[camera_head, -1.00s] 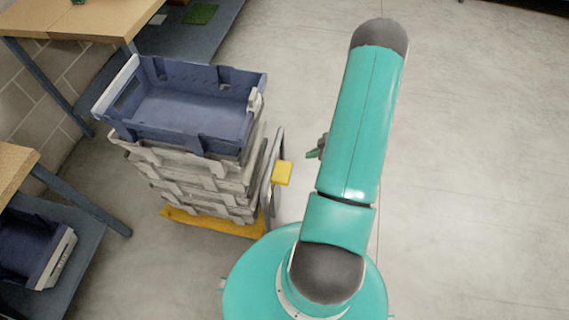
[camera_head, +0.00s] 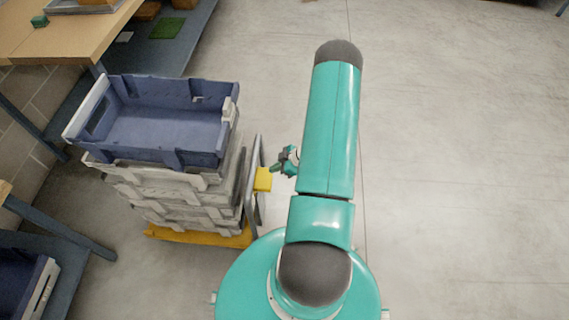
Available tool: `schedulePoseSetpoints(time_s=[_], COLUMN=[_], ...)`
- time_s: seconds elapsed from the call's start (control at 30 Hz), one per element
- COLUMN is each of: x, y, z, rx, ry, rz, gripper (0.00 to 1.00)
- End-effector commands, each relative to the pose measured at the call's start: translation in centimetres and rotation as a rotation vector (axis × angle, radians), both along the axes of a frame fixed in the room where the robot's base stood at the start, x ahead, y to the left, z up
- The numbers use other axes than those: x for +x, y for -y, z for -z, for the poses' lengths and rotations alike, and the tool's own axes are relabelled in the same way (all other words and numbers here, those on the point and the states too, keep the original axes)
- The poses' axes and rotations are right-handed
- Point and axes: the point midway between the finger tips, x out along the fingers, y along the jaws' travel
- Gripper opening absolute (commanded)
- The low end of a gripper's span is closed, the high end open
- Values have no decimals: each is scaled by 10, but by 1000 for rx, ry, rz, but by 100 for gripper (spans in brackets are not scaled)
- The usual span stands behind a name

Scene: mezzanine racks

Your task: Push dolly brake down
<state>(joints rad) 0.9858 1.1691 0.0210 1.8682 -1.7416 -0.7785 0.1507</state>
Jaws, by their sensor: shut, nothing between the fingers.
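The dolly is a yellow base (camera_head: 200,236) under a stack of crates, with a grey metal handle frame (camera_head: 253,185) on its right side. A yellow block (camera_head: 263,180), which looks like the brake pedal, sits by that frame. My gripper (camera_head: 279,167) is small in view, just right of and slightly above the yellow block. It is shut and holds nothing. Its tips point left toward the block; I cannot tell whether they touch it. My teal arm hides the floor to the right of the gripper.
Grey crates (camera_head: 185,212) are stacked on the dolly, with an open blue crate (camera_head: 165,130) on top. A wooden table (camera_head: 70,42) stands at upper left, and a shelf with a blue crate (camera_head: 25,285) at lower left. The floor on the right is clear.

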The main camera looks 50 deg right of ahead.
Motion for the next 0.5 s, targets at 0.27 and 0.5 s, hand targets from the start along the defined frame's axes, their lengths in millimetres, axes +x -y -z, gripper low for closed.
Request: schedulePoseSetpoints(time_s=[0.27,0.5], x=[9,9], y=[-6,-6], z=[40,50], rx=[1,-1], ry=[0,1], rz=[2,0], gripper=[0,0])
